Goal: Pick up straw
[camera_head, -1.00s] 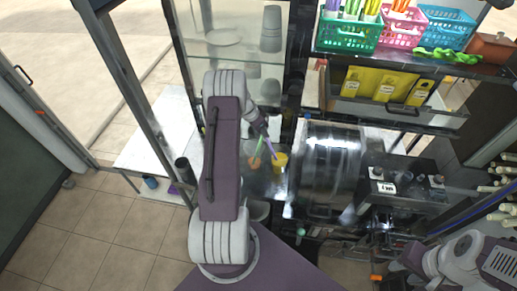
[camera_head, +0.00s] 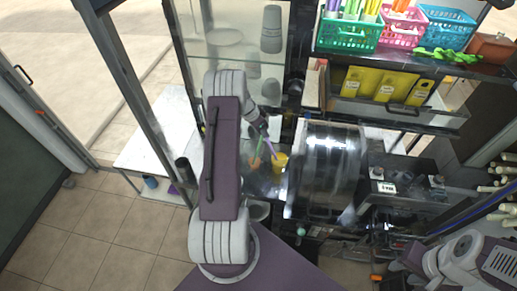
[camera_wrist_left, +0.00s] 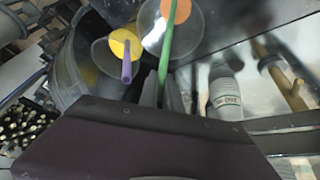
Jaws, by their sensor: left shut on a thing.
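A green straw (camera_head: 259,147) slants up from a cup with orange contents (camera_head: 255,162); in the wrist view the straw (camera_wrist_left: 168,45) runs from this clear cup (camera_wrist_left: 153,38) to between my fingers. A purple straw (camera_head: 270,147) stands tilted in a yellow cup (camera_head: 280,161) just to the right. In the wrist view the purple straw (camera_wrist_left: 127,66) is left of the fingers, its top end free. My left gripper (camera_head: 263,130) is above the cups, shut on the green straw (camera_wrist_left: 162,90). The fingertips are partly hidden. My right gripper is not in view; only part of its arm shows at lower right.
A large shiny metal drum (camera_head: 328,165) stands close right of the cups. Behind is a glass-fronted cabinet (camera_head: 230,50). A shelf at upper right holds green (camera_head: 348,38), pink (camera_head: 400,37) and blue (camera_head: 448,30) baskets. A bottle (camera_wrist_left: 225,95) stands right of my fingers in the wrist view.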

